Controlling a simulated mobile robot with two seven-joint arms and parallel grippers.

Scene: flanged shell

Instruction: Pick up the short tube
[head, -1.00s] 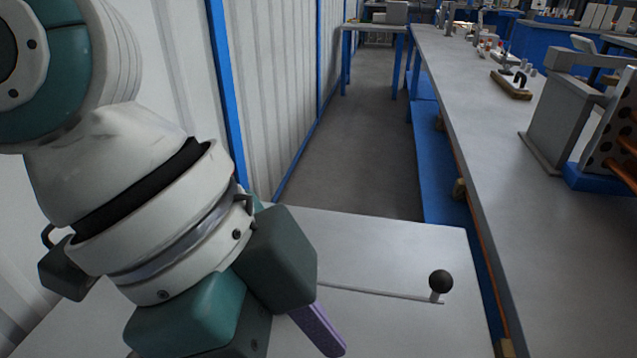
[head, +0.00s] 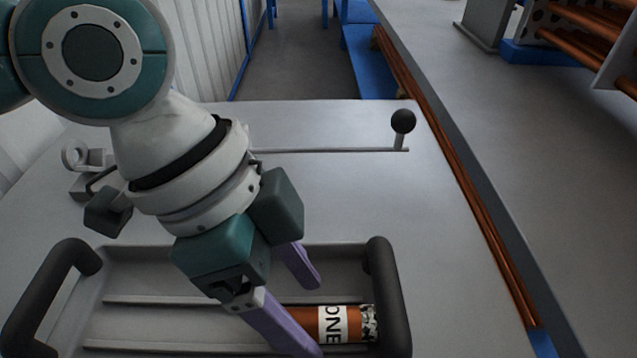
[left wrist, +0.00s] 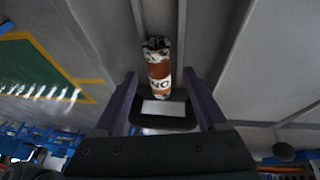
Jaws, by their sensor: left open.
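The short tube (head: 330,324) is orange-brown with a white lettered label and a crinkled silvery end. It lies in a grey tray (head: 140,262), partly hidden by my left gripper (head: 309,314). That gripper is open, with two purple fingers above the tube in the head view. In the left wrist view the tube (left wrist: 158,68) appears between the two fingertips (left wrist: 161,76), with space on both sides. I cannot tell how far above the tube the fingertips are. My right gripper is not in view.
The tray has thick dark handles, one at its right end (head: 388,300). A black ball knob (head: 403,121) on a thin rod stands behind it on the light tabletop (head: 450,260). A long grey bench (head: 530,180) runs along the right.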

